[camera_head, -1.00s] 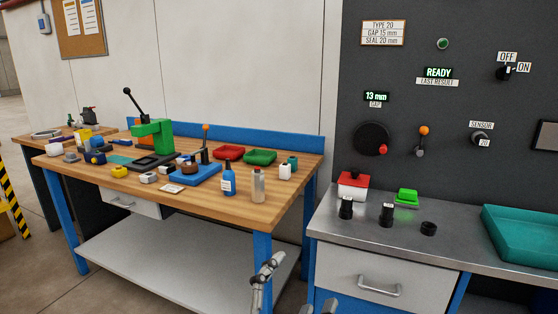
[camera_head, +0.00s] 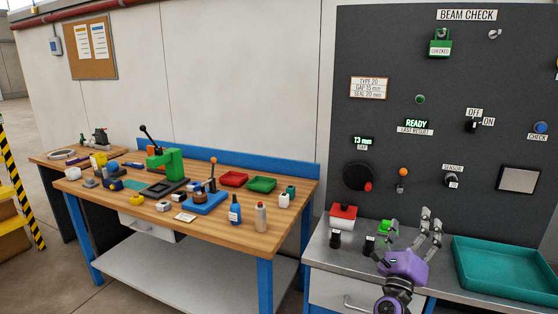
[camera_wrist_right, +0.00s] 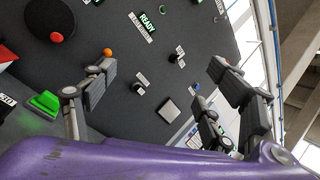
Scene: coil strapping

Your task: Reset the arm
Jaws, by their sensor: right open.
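My right gripper (camera_head: 411,225) is the purple one in the head view, raised above the steel counter at the lower right. Its fingers point up and are spread apart, with nothing between them. In the right wrist view the open fingers (camera_wrist_right: 165,95) frame the dark panel. My left gripper is in neither view.
The dark panel (camera_head: 420,60) carries a READY display, knobs and switches. The steel counter holds a red-topped box (camera_head: 343,216), black cylinders and a teal tray (camera_head: 505,268). The wooden bench (camera_head: 240,235) at left holds a green press (camera_head: 162,162), a blue fixture (camera_head: 205,201), bottles and red and green trays.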

